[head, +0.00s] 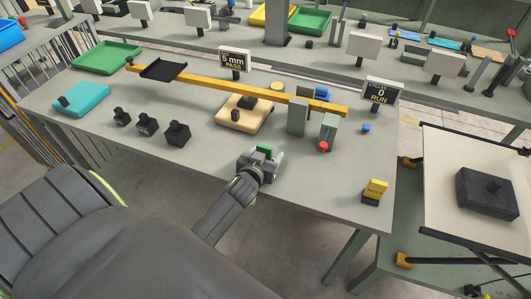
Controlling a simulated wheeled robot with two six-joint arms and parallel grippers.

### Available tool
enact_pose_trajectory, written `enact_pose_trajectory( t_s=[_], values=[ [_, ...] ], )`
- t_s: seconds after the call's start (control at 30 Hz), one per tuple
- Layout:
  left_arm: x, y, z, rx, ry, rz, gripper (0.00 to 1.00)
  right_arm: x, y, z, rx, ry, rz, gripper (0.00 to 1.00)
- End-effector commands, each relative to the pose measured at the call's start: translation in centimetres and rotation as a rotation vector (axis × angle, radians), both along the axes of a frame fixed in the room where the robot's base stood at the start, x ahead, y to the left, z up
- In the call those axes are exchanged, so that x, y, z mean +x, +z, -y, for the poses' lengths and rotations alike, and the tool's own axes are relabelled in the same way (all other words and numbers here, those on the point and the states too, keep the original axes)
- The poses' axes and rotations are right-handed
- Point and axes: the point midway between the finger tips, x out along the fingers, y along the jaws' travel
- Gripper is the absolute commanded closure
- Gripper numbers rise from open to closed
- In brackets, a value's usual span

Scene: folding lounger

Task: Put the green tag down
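My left gripper (265,157) is over the near middle part of the grey workbench (215,180), its arm coming in from the lower left. It appears shut on a small green tag (264,151), whose green top shows between the fingers. The tag's lower part is hidden, and I cannot tell whether it touches the bench. A yellow HOLD tag (376,188) stands on a dark base near the bench's front right corner, well apart from the gripper. My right gripper is not in view.
Behind the gripper are a tan pad (232,123), a yellow bar (215,83) and green blocks with a red button (323,147). Several black parts (148,124), a teal pad (82,99) and a green tray (107,57) stand left. Bare bench lies between gripper and HOLD tag.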

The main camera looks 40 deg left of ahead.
Motion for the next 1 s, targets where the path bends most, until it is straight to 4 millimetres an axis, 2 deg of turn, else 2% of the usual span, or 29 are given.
enact_pose_trajectory(
  t_s=[0.17, 0.7, 0.83, 1.0],
  values=[
    [-0.5, 0.4, 0.1, -0.001, 0.000, -0.001, 0.35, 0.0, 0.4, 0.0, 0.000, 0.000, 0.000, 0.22],
    [-9.5, 3.2, 2.3, -0.002, 0.002, -0.002, 0.35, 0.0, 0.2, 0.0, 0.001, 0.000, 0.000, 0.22],
    [-10.7, 3.6, 2.5, -0.001, 0.000, -0.001, 0.35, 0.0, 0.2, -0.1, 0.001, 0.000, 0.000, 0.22],
    [-11.2, 3.9, 2.7, 0.000, 0.000, 0.000, 0.35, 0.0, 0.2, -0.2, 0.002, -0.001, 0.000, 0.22]
  ],
)
